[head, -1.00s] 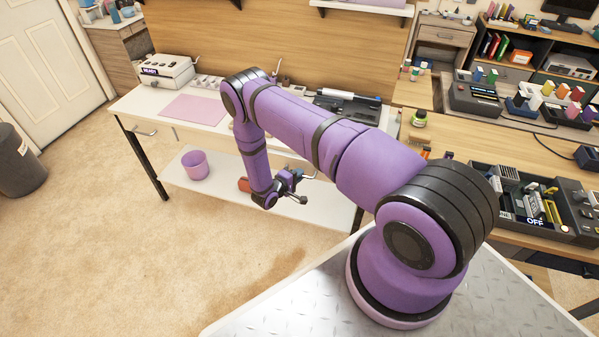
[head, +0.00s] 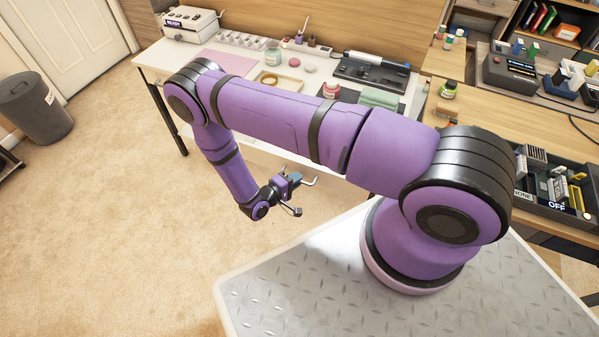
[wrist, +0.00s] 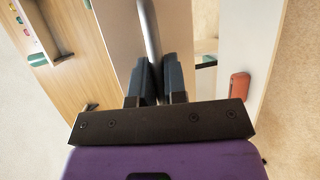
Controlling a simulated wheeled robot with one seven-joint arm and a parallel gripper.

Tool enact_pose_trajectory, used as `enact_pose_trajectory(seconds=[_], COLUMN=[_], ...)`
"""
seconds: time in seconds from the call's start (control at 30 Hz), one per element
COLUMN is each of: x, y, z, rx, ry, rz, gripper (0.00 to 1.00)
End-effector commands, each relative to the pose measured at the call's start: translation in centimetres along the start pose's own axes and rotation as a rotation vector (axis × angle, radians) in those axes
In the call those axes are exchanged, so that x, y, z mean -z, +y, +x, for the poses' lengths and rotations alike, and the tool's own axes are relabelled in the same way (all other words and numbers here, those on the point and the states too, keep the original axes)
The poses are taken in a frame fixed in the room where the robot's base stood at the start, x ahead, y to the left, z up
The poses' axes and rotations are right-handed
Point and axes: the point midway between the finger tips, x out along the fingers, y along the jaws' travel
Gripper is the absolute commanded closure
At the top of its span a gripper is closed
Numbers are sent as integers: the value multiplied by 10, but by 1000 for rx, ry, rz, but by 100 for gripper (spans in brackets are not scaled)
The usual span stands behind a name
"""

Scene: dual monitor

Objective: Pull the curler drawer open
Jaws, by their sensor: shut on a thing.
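My gripper (head: 290,186) hangs low at the front of the white-topped table (head: 157,64). In the wrist view its two dark fingers (wrist: 159,83) are closed around a round grey metal bar handle (wrist: 149,30). A bent metal end of the handle (head: 309,181) sticks out past the fingers in the head view. A pale panel (wrist: 115,30) lies beside the handle in the wrist view. My arm hides most of the table front in the head view, so I cannot tell how far the drawer stands open.
A red object (wrist: 240,86) lies on the white lower shelf (wrist: 248,40) in the wrist view. A grey bin (head: 35,108) stands at the far left. Jars and trays cover the tabletop. Carpeted floor (head: 130,230) is clear left of my arm.

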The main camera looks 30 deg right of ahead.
Motion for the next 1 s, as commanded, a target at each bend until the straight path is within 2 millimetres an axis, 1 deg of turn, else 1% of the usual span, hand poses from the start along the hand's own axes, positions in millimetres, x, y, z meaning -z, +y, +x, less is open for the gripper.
enact_pose_trajectory(seconds=[0.33, 0.37, 0.4, 0.47, 0.77, 0.87, 0.97, 1.0], x=[0, 0, 0, 0, 0, 0, 1, 1], y=[0, 0, 0, 0, 0, 0, 0, 0], z=[-2, -2, -2, -2, -3, -10, -23, -31], rx=[2, 2, 2, 1, 1, 1, 2, 2], ry=[1, 1, 1, 1, 1, 2, 4, 4], rz=[1, 1, 1, 1, 1, 1, 2, 3], gripper=[100, 85, 76, 63, 63, 63, 63, 63])
